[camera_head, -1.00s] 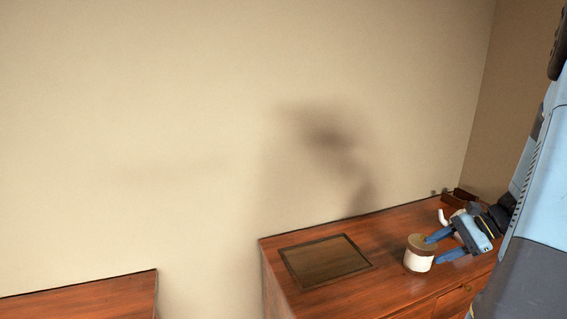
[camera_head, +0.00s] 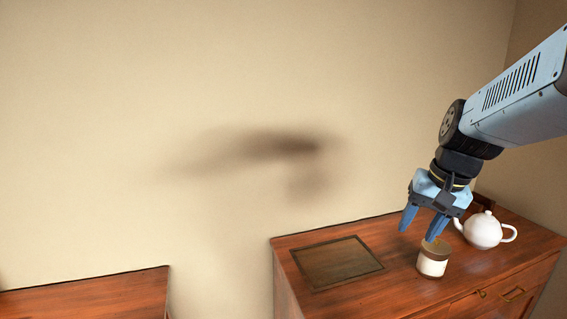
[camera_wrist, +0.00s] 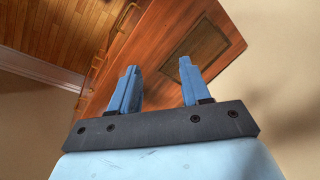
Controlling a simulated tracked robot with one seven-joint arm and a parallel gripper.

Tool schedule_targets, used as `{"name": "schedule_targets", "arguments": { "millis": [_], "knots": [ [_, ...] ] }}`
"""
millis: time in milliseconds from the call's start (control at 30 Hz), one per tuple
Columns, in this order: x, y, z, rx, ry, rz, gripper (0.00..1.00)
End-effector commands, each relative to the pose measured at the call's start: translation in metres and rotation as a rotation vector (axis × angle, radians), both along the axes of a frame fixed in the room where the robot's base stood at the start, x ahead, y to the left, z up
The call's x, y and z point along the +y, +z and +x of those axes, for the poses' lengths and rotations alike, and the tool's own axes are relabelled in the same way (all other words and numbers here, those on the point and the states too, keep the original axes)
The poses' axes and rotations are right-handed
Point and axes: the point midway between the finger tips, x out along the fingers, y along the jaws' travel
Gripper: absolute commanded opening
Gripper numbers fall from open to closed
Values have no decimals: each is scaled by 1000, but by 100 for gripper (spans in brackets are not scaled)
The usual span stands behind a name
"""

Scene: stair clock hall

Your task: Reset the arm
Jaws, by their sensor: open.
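My gripper (camera_head: 419,233) is open and empty in the head view. Its blue fingers point down, above and slightly left of a white jar with a brown lid (camera_head: 432,262). The jar stands upright on the wooden cabinet (camera_head: 350,301). In the wrist view my gripper's two fingers (camera_wrist: 158,88) are spread apart with nothing between them. The cabinet top (camera_wrist: 150,58) lies beyond them.
A white teapot (camera_head: 483,232) stands right of the jar. A dark framed panel (camera_head: 337,262) lies on the cabinet's left part. Another wooden top (camera_head: 85,296) is at lower left, across a gap. The wall (camera_head: 180,110) is behind. Wooden floor (camera_wrist: 65,30) shows in the wrist view.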

Motion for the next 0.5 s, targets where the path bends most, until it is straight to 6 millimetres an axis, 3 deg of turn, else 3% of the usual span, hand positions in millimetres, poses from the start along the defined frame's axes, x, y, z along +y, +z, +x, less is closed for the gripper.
{"name": "schedule_targets", "arguments": {
  "millis": [200,500],
  "knots": [
    [21,26,-28,-146,164,-139,47],
    [31,48,-55,-303,313,-263,47]
  ]
}}
